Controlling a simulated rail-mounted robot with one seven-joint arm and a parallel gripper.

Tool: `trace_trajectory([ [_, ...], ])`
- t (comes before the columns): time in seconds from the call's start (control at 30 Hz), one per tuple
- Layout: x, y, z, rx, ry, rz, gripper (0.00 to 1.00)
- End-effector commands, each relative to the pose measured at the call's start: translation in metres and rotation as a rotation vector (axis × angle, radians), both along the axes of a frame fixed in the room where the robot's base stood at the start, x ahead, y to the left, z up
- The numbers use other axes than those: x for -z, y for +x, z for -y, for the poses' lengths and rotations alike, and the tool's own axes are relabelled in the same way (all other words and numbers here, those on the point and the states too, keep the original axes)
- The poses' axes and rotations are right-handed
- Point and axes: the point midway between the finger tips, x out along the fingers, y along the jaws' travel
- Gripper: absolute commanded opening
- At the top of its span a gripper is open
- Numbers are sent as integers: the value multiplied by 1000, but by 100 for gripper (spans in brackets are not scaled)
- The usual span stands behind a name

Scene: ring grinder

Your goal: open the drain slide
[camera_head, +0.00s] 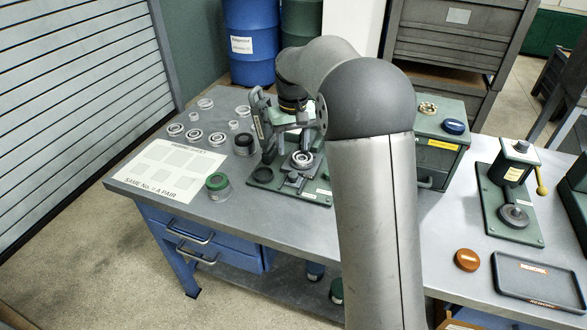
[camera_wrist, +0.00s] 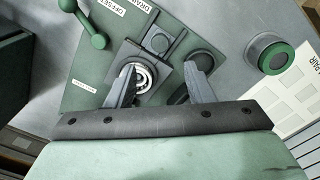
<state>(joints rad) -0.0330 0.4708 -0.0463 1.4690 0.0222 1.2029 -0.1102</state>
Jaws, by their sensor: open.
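The green-based grinder (camera_head: 262,178) stands on the bench in the head view. In the wrist view its base (camera_wrist: 95,62) carries a label partly reading DRAIN (camera_wrist: 143,6). Beside that label is a small grey plate with a round feature (camera_wrist: 157,41), which looks like the drain slide; I cannot tell its position along its travel. A bright metal ring (camera_wrist: 142,80) sits in a dark square holder next to it, also visible in the head view (camera_head: 302,159). My gripper (camera_wrist: 162,70) is open above the holder, its fingers apart with nothing seen between them gripped.
A green-rimmed cup (camera_head: 218,186) and pairing sheet (camera_head: 165,172) lie left of the grinder. A green cabinet (camera_head: 440,150) and a press (camera_head: 510,205) stand right.

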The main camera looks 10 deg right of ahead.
Motion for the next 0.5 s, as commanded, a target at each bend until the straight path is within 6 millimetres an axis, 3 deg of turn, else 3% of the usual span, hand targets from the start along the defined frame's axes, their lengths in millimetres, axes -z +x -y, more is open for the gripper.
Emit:
trace_trajectory([
  [0.3,65,-1,0,0,0,-4,48],
  [0.5,87,-1,0,0,0,-2,48],
])
